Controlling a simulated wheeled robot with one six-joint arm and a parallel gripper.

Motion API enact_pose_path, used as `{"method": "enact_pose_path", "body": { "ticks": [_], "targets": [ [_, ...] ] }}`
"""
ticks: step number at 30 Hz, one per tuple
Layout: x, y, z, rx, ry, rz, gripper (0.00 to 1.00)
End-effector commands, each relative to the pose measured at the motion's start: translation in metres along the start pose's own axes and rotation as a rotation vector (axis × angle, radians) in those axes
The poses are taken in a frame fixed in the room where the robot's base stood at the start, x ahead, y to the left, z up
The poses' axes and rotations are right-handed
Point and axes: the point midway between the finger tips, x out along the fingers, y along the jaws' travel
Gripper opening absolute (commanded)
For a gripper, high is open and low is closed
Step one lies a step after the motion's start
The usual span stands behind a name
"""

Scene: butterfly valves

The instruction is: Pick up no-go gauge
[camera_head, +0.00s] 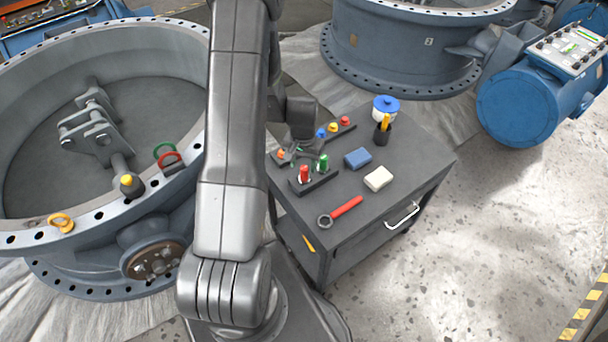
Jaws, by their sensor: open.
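A red-handled gauge (304,173), which looks like the no-go gauge, stands upright in a dark holder (318,184) on the grey cart top. A green-handled gauge (323,162) stands beside it to the right in the same holder. My gripper (303,154) is open, with its fingers spread, over the left part of the cart just behind the holder. It appears empty. Its exact height above the gauges is hard to tell, and my arm hides the cart's left edge.
A dark rack (346,124) with coloured knobs lies behind my gripper. A blue block (357,158), a cream block (378,178), a red-handled wrench (345,207) and a blue-lidded jar (385,107) sit on the cart. A large valve body (60,240) stands left.

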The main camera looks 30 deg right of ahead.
Motion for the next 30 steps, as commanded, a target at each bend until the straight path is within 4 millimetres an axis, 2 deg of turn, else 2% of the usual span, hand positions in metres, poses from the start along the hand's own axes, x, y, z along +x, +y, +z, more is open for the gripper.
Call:
{"method": "enact_pose_path", "body": {
  "ticks": [12,23,30],
  "targets": [
    [0.042,0.003,0.001,0.000,-0.003,0.001,0.49],
    [0.048,0.003,0.001,0.000,-0.001,0.000,0.49],
    [0.048,0.003,0.001,0.000,-0.001,0.000,0.02]
  ]
}}
